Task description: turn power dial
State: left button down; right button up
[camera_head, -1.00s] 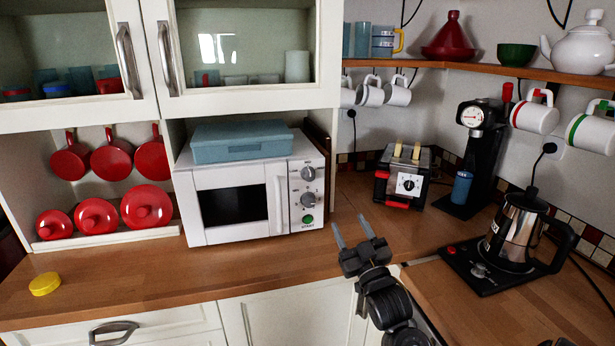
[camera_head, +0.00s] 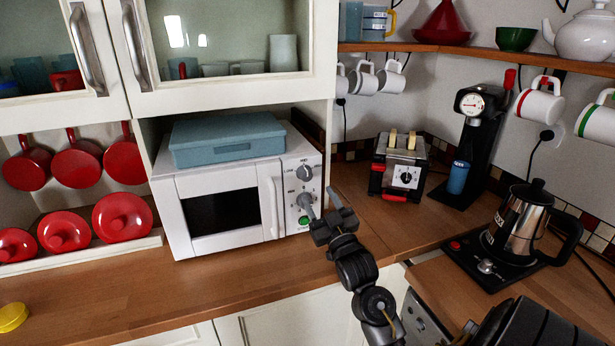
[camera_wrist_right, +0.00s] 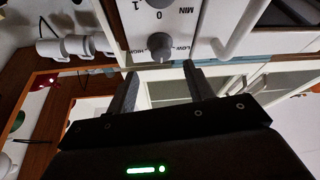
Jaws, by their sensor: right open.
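The white microwave (camera_head: 170,222) stands on the counter. Its control panel has a grey upper dial (camera_head: 305,172) beside a LOW marking, a grey lower dial (camera_head: 304,199) and a green button (camera_head: 306,219). My right gripper (camera_head: 321,202) is open and empty at the panel's lower right, its fingers pointing up and partly overlapping the lower dial's area. In the right wrist view, upside down, the LOW–HIGH power dial (camera_wrist_right: 151,46) shows beyond and between the two open fingertips (camera_wrist_right: 158,76). No contact shows. My left gripper is out of view.
A blue box (camera_head: 225,138) lies on the microwave. A toaster (camera_head: 400,165), a coffee machine (camera_head: 475,145) and a kettle (camera_head: 515,225) stand to the right. Red lids (camera_head: 65,232) line the left. Bare counter (camera_head: 140,285) lies in front of the microwave.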

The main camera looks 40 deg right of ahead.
aim_at(308, 178)
jog(key=p+x, duration=0.1)
jog(key=x, duration=0.5)
jog(key=shift+r+p, duration=0.1)
jog(key=shift+p, duration=0.2)
jog(key=shift+w+d+r, duration=0.1)
jog(key=shift+w, duration=0.55)
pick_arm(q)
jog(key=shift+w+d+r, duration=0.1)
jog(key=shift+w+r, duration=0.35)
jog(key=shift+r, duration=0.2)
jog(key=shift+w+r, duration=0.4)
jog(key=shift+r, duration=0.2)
pick_arm(e)
jog(key=shift+c, duration=0.5)
jog(key=c, duration=0.9)
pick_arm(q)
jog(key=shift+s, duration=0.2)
pick_arm(e)
jog(key=shift+o, duration=0.2)
